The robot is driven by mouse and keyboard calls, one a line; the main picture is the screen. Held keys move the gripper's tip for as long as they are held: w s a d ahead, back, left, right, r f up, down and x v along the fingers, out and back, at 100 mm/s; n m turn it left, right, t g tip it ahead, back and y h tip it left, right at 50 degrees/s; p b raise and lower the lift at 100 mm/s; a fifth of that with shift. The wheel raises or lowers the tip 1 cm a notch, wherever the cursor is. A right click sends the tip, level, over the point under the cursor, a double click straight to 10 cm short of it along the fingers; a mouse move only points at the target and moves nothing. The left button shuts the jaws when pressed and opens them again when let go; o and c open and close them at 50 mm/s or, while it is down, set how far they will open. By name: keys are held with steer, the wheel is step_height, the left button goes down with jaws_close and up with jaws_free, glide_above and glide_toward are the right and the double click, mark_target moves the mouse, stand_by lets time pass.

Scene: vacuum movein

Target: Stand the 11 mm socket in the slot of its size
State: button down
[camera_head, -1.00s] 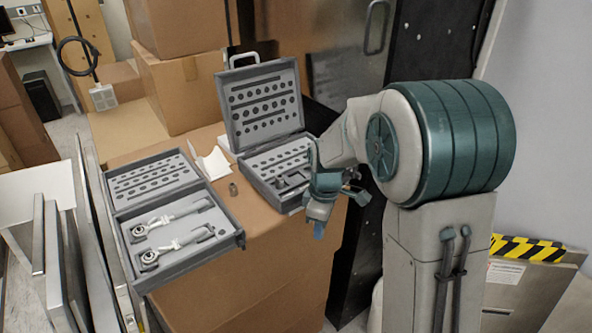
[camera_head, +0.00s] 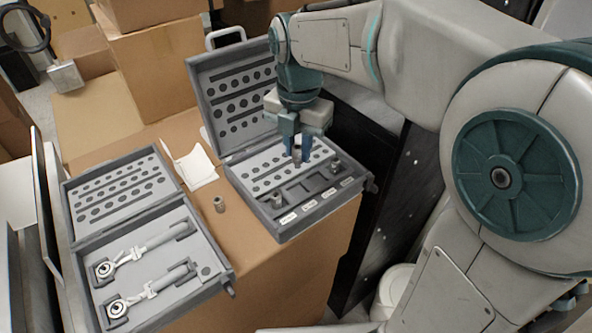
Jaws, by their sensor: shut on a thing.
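My gripper (camera_head: 298,150) hangs fingers-down over the open grey socket case (camera_head: 286,232). It is shut on a small dark socket (camera_head: 298,158), mostly hidden between the fingers and apparently above the case's slots. The near side of the case has a row of dark slots (camera_head: 300,194) with white labels, too small to read. One metal socket (camera_head: 277,200) stands at the left end of this row and another (camera_head: 335,166) at the right end. A third socket (camera_head: 219,204) stands on the cardboard outside the case. I cannot read any size.
The case's raised lid (camera_head: 205,85) stands behind my gripper. A second open grey case (camera_head: 215,262) with two wrench-like tools lies at the left. White paper (camera_head: 197,165) lies between the cases. A dark panel (camera_head: 375,150) is close at the right.

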steer(key=shift+f, duration=0.4)
glide_above(297, 194)
step_height(297, 194, down, 4)
steer(key=shift+f+p, duration=0.15)
steer(key=shift+p, duration=0.15)
steer(key=shift+f, duration=2.3)
steer(key=shift+f, duration=0.15)
steer(key=c, duration=1.3)
jaws_free()
